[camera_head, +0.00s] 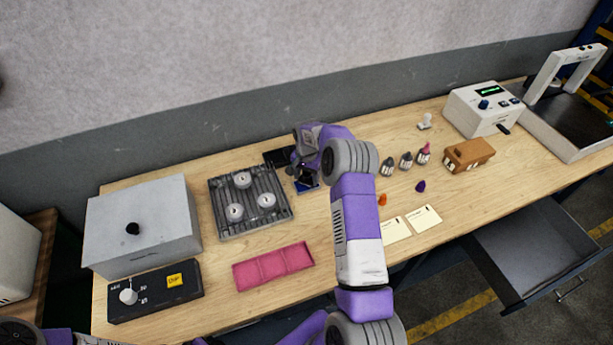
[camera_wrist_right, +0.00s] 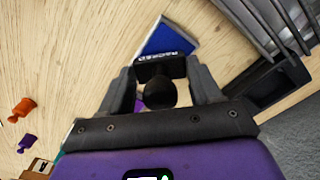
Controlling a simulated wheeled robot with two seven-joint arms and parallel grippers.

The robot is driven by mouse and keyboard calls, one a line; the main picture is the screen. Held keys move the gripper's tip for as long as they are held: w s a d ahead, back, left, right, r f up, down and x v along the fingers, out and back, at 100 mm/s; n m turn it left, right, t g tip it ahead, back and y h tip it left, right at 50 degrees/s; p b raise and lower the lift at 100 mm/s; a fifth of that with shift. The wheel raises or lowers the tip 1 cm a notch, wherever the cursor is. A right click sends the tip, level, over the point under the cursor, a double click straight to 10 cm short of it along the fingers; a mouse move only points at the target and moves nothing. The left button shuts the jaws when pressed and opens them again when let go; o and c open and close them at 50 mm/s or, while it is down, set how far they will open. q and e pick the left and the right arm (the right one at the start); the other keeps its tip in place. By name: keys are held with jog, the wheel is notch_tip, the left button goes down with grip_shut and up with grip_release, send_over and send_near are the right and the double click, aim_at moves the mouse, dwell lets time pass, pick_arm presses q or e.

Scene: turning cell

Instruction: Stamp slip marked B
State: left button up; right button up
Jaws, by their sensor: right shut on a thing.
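My right gripper (camera_wrist_right: 165,88) is shut on a black stamp (camera_wrist_right: 160,94) with a round knob; pale lettering shows on its block. In the wrist view the stamp is over a blue pad (camera_wrist_right: 168,38); I cannot tell whether they touch. In the head view the right gripper (camera_head: 304,172) is above the blue pad (camera_head: 308,188), and the stamp is mostly hidden. Two cream paper slips lie on the table right of my forearm, a nearer one (camera_head: 396,230) and a farther one (camera_head: 425,218). Their marks are too small to read. My left gripper is not in view.
A grey slotted plate (camera_head: 248,212) with round pieces stands left of the pad. A pink tray (camera_head: 272,266) lies in front. An orange stamp-like piece (camera_head: 382,199) and a purple one (camera_head: 420,187) stand near the slips. Small bottles (camera_head: 405,160) and a brown box (camera_head: 468,155) are behind.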

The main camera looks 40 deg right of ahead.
dwell(0.5)
jog(key=shift+r+p, duration=1.8)
jog(key=shift+r, duration=1.7)
jog(key=shift+f, duration=0.1)
